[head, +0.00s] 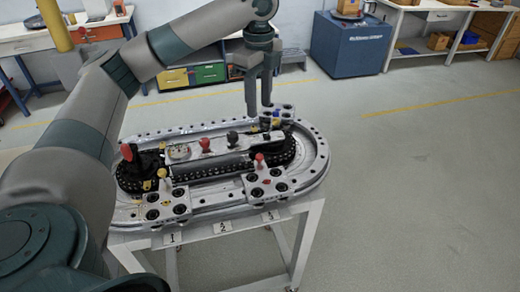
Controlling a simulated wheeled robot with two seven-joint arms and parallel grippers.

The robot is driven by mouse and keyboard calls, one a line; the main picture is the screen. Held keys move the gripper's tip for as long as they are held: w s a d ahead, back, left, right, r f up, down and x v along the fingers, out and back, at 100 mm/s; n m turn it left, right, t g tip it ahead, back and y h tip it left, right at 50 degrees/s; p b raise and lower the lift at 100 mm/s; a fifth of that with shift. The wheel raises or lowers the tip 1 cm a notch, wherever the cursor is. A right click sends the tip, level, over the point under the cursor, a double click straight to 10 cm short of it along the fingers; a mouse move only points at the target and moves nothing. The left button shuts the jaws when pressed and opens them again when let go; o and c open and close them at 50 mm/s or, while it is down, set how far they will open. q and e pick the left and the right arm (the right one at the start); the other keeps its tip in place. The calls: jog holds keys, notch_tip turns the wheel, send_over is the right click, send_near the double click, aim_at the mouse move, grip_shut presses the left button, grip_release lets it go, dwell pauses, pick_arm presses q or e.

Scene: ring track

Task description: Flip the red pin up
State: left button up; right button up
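An oval metal ring track (315,178) stands on a white-legged table. On its front right side sits a carriage (268,187) with black round sockets. A red-tipped pin (259,158) shows at that carriage's back edge, and a small flat red piece lies on its top. My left gripper (259,109) hangs pointing down over the back of the track, near a carriage with blue parts (277,118). Its two fingers are apart with nothing seen between them. It is behind and above the red-tipped pin, not touching it. My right gripper is out of view.
A carriage with yellow parts (166,204) sits at the front left. Inside the ring are a red knob (206,145), a black knob (232,138) and a red-topped lever (127,152). A blue cabinet (348,46) and workbenches stand behind. The floor at right is clear.

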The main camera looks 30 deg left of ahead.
aim_at(260, 155)
pick_arm(q)
notch_tip(260, 155, down, 18)
jog(key=p, duration=0.4)
jog(key=shift+r, duration=0.25)
